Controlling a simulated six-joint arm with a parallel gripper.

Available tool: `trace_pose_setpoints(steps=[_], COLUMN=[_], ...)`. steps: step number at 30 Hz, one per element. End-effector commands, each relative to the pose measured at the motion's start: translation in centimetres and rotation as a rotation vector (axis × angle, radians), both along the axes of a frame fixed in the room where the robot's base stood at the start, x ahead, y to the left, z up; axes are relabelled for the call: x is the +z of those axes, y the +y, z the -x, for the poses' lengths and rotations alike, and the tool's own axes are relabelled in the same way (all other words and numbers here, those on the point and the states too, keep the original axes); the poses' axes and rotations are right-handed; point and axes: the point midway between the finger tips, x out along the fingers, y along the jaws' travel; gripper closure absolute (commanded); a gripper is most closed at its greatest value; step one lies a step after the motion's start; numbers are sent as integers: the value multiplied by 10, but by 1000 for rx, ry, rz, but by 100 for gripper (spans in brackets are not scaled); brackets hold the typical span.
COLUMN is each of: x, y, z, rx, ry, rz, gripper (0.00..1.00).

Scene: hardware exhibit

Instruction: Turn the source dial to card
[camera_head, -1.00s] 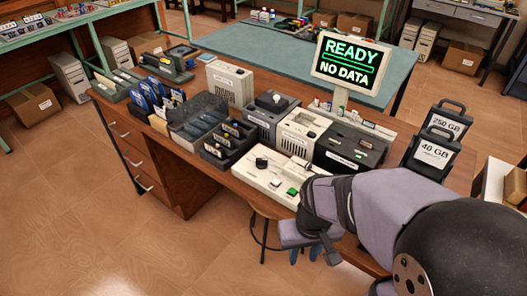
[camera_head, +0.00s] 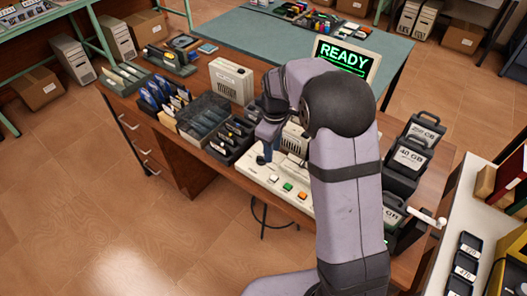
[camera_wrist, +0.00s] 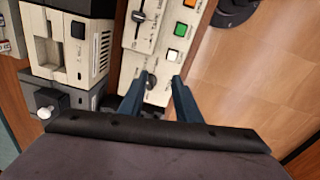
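The white control panel (camera_head: 250,167) lies along the near edge of the bench. In the wrist view, a round black knob (camera_wrist: 149,81) stands on the panel near the white button; it looks like the source dial, but its markings are too small to read. A second black control (camera_wrist: 138,17) sits further up the panel, beside lettering that seems to read TAPE. My gripper (camera_wrist: 158,82) is open, its two blue fingers apart with the knob between their tips, closer to the left finger. Contact cannot be told. In the head view, my gripper (camera_head: 264,158) is low over the panel's left end.
Green (camera_wrist: 180,30), orange (camera_wrist: 190,3) and white (camera_wrist: 173,55) buttons line the panel. Beige and dark machines (camera_wrist: 68,45) stand close behind it. A screen (camera_head: 345,56) shows READY, its lower part hidden by my arm. Dark card racks (camera_head: 232,138) stand left of my gripper.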

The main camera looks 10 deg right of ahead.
Motion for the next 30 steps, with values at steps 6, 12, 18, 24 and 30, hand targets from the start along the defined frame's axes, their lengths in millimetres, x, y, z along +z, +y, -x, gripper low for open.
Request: trace_pose_setpoints(steps=[6, 12, 18, 24, 30], x=[-5, -7, -8, -19, -45], y=[13, 19, 20, 19, 19], z=[-37, -48, -49, -49, -48], rx=[261, 371, 390, 387, 386], ry=[44, 62, 66, 66, 69], rz=[14, 17, 17, 17, 17], gripper=[70, 70, 70, 70, 70])
